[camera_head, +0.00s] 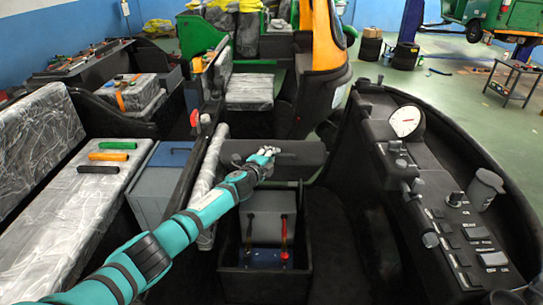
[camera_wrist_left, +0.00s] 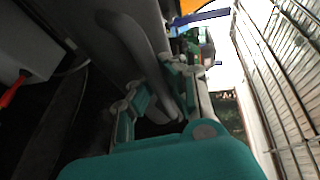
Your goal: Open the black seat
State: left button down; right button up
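The black seat (camera_head: 235,148) is a dark padded block above an open compartment in the middle of the head view. My left arm reaches in from the lower left. My left gripper (camera_head: 266,156) is at the seat's front face, and its fingers hide part of it. In the left wrist view the two teal and grey fingers of the gripper (camera_wrist_left: 158,92) stand apart. A dark curved edge (camera_wrist_left: 142,40), which looks like part of the seat, runs between them. I cannot tell whether the fingers touch it. My right gripper does not show.
A grey box with a red lever (camera_head: 269,215) sits in the compartment below. A black console (camera_head: 455,210) with a gauge and knobs is at the right. A grey wrapped bench (camera_head: 70,215) with colored handles is at the left. Open floor lies at the upper right.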

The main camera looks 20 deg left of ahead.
pick_arm(q)
jog(key=shift+r, duration=0.1)
jog(key=c, duration=1.3)
grip_release()
jog(key=shift+s+r, duration=0.1)
jog(key=shift+s, duration=0.05)
jog(key=shift+c, duration=0.2)
jog(key=shift+s, duration=0.1)
jog(key=v, duration=1.2)
jog(key=shift+c, duration=0.4)
